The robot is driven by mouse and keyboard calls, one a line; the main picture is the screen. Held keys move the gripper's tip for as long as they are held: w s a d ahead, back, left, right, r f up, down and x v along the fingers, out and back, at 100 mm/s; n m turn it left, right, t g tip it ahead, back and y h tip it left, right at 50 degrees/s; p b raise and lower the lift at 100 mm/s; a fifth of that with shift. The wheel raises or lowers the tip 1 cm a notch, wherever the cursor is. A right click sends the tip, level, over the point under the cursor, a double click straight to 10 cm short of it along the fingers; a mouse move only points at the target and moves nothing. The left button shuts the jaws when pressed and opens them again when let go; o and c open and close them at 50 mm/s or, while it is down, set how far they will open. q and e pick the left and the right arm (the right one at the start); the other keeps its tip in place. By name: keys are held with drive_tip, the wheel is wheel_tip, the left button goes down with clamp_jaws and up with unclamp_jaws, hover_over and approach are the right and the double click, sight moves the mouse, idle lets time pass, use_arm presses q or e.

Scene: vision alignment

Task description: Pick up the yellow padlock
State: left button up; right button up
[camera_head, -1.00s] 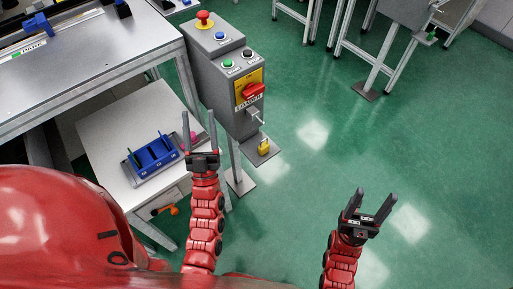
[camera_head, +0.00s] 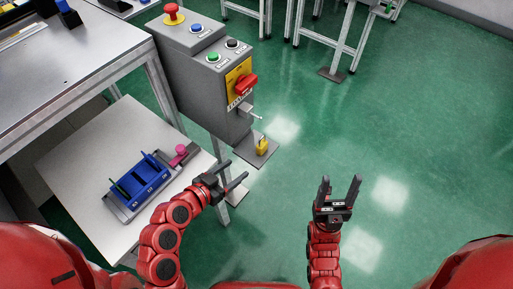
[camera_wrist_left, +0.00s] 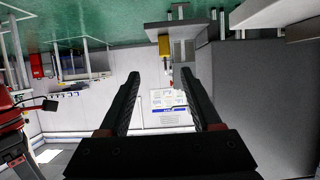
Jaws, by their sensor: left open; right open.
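The yellow padlock (camera_head: 262,146) sits on a small grey shelf (camera_head: 246,152) at the foot of the grey control box, below its red rotary switch. It also shows in the left wrist view (camera_wrist_left: 165,47), beyond the fingers and near the top, where the picture looks upside down. My left gripper (camera_head: 241,182) is open and empty, below and to the left of the padlock in the head view, and apart from it. My right gripper (camera_head: 341,188) is open and empty over the floor, to the right of the padlock.
The grey control box (camera_head: 205,80) carries a red rotary switch (camera_head: 244,84) and several buttons. A white side table (camera_head: 80,160) holds a blue holder (camera_head: 143,178) and a pink object (camera_head: 180,153).

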sight(263, 146)
use_arm(q)
drive_tip(key=b+x, duration=0.1)
drive_tip(key=x, duration=1)
drive_tip(key=shift+w+d+r, duration=0.1)
drive_tip(key=shift+r, duration=0.05)
drive_tip(key=shift+w+a+x, duration=0.15)
drive_tip(key=shift+x, duration=1.35)
drive_tip(key=shift+w+a+x, duration=0.15)
drive_tip(key=shift+a+x, duration=0.05)
drive_tip(key=shift+x, duration=1.35)
drive_tip(key=shift+r, duration=0.1)
clamp_jaws()
